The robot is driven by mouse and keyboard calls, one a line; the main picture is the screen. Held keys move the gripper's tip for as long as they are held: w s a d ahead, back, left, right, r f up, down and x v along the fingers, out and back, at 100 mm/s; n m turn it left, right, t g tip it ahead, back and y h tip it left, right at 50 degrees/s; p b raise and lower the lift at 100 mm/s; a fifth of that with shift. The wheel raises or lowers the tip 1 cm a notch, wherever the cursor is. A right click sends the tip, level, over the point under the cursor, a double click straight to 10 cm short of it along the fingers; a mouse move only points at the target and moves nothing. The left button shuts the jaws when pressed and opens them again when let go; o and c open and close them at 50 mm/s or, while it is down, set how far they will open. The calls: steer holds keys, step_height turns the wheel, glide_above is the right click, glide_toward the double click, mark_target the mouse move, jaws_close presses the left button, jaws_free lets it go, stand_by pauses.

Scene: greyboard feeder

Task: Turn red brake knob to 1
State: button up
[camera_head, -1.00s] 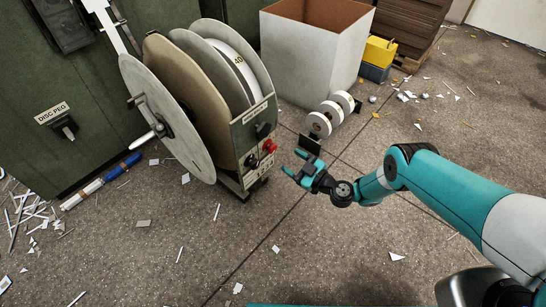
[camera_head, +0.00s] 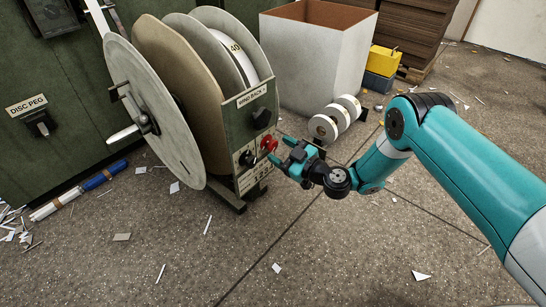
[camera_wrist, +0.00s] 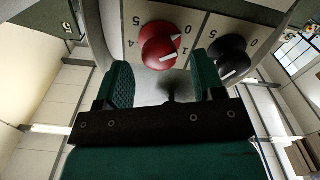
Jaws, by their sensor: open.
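The red brake knob (camera_head: 268,144) sits on the front panel of the reel stand, right of a black knob (camera_head: 247,158). In the wrist view the red knob (camera_wrist: 160,46) is large, beyond the fingertips, with its white pointer line towards the 0 mark; marks 1, 4 and 5 show around it. The black knob (camera_wrist: 229,56) is at its right there. My gripper (camera_head: 280,152) is open, close in front of the red knob; its teal fingers (camera_wrist: 165,82) stand apart with nothing between them. I cannot tell whether a finger touches the knob.
A larger black knob (camera_head: 262,117) under a "WIND BACK" label is above the red knob. The big grey disc (camera_head: 150,110) of the reel is left. The front floor is mostly clear.

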mark_target(275, 147)
steer(key=shift+w+a+f+b, duration=0.1)
steer(key=shift+a+f+b, duration=0.15)
steer(key=shift+b, duration=0.2)
steer(key=shift+r+b+x, duration=0.15)
steer(key=shift+x, duration=0.55)
steer(key=shift+r+b+x, duration=0.15)
steer(key=shift+x, duration=0.55)
steer(key=shift+c, duration=0.3)
steer(key=c, duration=0.9)
steer(key=shift+o, duration=0.2)
steer(key=shift+m, duration=0.3)
steer(key=m+p, duration=0.2)
steer(key=m, duration=0.2)
steer(key=shift+d+m, duration=0.1)
steer(key=shift+m, duration=0.2)
steer(key=shift+f+m+p, duration=0.1)
steer(key=shift+m+p, duration=0.65)
steer(key=shift+m, duration=1.55)
